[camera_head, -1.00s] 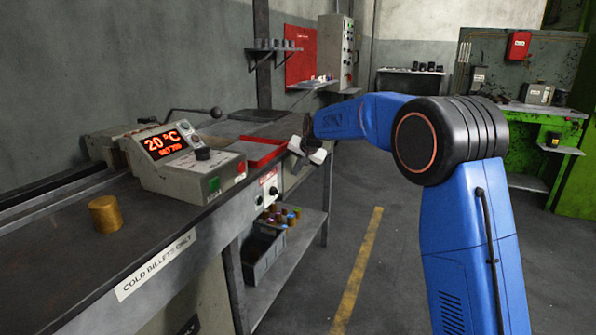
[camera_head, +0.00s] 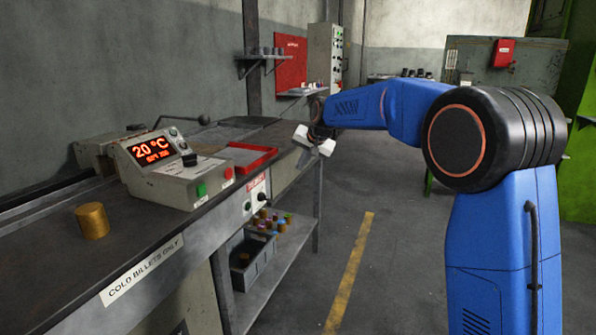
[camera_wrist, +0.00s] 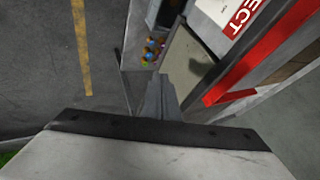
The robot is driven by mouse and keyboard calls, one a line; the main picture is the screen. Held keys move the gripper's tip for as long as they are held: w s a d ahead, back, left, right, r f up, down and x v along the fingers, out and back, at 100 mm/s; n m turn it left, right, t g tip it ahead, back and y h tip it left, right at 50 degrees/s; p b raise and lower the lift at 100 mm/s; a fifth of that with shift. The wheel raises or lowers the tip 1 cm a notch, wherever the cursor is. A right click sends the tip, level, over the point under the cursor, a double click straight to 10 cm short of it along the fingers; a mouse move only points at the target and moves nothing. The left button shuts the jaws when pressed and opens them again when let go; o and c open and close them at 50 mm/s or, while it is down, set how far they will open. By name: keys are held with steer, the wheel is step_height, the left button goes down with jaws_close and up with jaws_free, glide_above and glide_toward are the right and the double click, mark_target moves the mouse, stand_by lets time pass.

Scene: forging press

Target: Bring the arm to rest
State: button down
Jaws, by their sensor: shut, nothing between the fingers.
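My gripper (camera_head: 313,146) is shut and empty in the head view, at the end of my blue arm. It hangs in the air by the bench's right edge, just right of the red tray (camera_head: 252,157). In the wrist view the closed fingers (camera_wrist: 160,98) point toward the bench side and the floor. My arm is bent at a large black joint and reaches to the left. A gap to the bench edge cannot be judged exactly.
A control box (camera_head: 165,165) showing 20 °C and a brass billet (camera_head: 92,221) stand on the bench. A bin (camera_head: 250,262) and several coloured pieces sit on the shelf below. A yellow line (camera_head: 350,270) crosses the clear floor.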

steer(key=s+d+r+n+h, duration=0.1)
steer(key=s+d, duration=0.7)
steer(key=s, duration=0.6)
steer(key=s+d+r+n+h, duration=0.1)
steer(key=s+d+r, duration=0.1)
steer(key=s+d, duration=0.85)
steer(key=s+d+f, duration=0.2)
steer(key=s+f, duration=0.2)
steer(key=s, duration=0.7)
steer(key=s+d+f+n+g+h, duration=0.1)
steer(key=s+f, duration=0.4)
steer(key=s, duration=0.6)
steer(key=s+d+f, duration=0.3)
steer(key=s+f, duration=0.2)
steer(key=s, duration=0.6)
steer(key=shift+s+d+g, duration=0.15)
steer(key=shift+d+g, duration=0.25)
